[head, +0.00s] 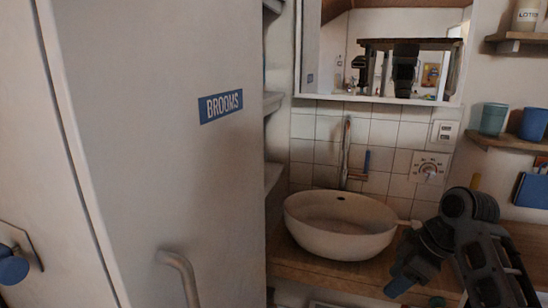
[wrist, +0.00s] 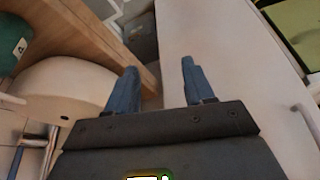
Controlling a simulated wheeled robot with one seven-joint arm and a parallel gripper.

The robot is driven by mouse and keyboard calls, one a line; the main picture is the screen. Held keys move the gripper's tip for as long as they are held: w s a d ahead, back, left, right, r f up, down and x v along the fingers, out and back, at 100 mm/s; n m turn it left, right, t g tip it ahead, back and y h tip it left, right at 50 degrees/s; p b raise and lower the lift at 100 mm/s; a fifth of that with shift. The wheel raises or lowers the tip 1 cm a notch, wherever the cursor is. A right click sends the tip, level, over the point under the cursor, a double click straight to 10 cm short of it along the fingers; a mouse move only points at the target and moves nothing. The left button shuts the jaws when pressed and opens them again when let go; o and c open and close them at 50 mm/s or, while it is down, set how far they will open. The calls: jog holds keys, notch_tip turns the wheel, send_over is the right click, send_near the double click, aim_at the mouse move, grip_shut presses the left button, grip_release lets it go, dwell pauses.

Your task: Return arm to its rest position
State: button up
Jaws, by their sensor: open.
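My arm is folded at the right of the head view, beside the white basin (head: 340,222) and in front of the wooden counter (head: 318,272). My gripper (head: 398,286) hangs low there, pointing down and left, with its blue fingers partly hidden by the wrist. In the wrist view my gripper (wrist: 160,82) is open, its two blue fingers apart with nothing between them. Past the fingers are the counter's wooden edge (wrist: 105,38) and a pale panel (wrist: 215,45).
A tall pale cabinet door (head: 170,130) labelled BROOMS, with a metal handle (head: 181,275), fills the left. A tap (head: 345,150) rises behind the basin under a mirror (head: 385,55). Blue cups (head: 534,124) stand on a wooden shelf (head: 500,142) above my arm.

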jog(key=s+a+f+m+t, duration=0.1)
jog(key=s+a+f+m, duration=0.1)
jog(key=s+a+f, duration=0.3)
jog(key=s+a+f+m+t, duration=0.1)
jog(key=s+f+m+t, duration=0.1)
jog(key=f, duration=0.5)
jog(key=s+a+f+m+t+h, duration=0.1)
jog(key=s+f+m+t, duration=0.1)
jog(key=s, duration=0.4)
jog(key=s+a+f+m+t, duration=0.1)
jog(key=s+a+f+m, duration=0.15)
jog(key=s, duration=0.45)
jog(key=s+d+r+m+t+h, duration=0.2)
jog(key=s+r+t, duration=0.15)
jog(key=s, duration=1.05)
jog(key=s+d+r+t, duration=0.3)
jog(key=s+r, duration=1)
jog(key=r, duration=0.2)
jog(key=shift+r+m+h, duration=0.3)
jog(key=shift+r+m, duration=0.05)
jog(key=shift+m, duration=0.1)
